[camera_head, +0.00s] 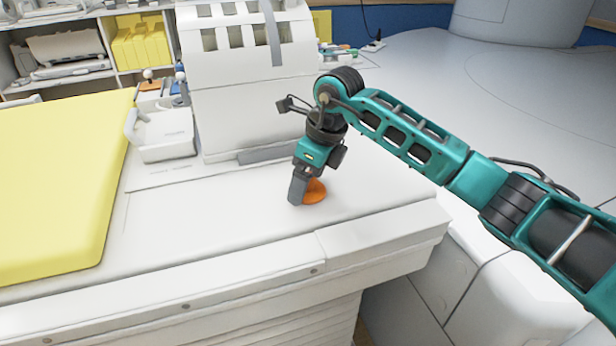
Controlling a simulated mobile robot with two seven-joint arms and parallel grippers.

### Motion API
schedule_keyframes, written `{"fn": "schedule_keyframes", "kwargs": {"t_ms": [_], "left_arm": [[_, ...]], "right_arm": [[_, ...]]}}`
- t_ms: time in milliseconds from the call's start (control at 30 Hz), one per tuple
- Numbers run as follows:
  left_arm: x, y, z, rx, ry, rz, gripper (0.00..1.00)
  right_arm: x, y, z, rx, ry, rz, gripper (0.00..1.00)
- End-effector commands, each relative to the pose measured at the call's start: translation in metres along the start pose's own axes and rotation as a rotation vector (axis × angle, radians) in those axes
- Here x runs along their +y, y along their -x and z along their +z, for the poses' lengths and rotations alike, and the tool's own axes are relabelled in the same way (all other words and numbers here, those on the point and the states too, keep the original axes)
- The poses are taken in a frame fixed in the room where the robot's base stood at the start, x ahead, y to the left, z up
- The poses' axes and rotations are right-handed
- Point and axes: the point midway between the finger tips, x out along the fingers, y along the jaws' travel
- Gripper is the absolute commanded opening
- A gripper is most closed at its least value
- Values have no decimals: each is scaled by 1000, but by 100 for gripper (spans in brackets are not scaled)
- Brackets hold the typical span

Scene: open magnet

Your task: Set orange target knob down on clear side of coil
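The orange knob (315,191) is a small rounded piece at the front right of the white table top (200,225). It appears to rest on the surface, but its underside is partly hidden. My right gripper (299,198) points down at the knob, its grey finger covering the knob's left side. I cannot tell whether the fingers grip it or only stand beside it. The white coil (245,110), an arched housing with window slots, stands behind the gripper, to its left. My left gripper is out of view.
A yellow pad (60,180) covers the left of the table. A white boxy device (162,135) stands left of the coil. The front strip of table between pad and knob is bare. Shelves with yellow binders (140,43) stand behind. A large white curved body (500,90) fills the right.

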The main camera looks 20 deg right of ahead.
Motion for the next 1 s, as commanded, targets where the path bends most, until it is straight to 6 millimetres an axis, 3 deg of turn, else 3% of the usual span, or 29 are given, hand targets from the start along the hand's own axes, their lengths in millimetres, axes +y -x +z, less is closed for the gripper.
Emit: {"fn": "schedule_keyframes", "kwargs": {"t_ms": [100, 467, 800, 1000], "left_arm": [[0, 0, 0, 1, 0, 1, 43], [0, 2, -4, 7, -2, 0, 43], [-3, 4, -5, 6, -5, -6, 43], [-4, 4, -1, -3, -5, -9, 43]], "right_arm": [[0, 0, 0, 0, 0, 0, 98], [-1, 11, 1, -1, 1, -2, 98], [-1, 81, 2, -2, -1, -3, 98], [0, 112, 1, -1, 0, -2, 98]]}}
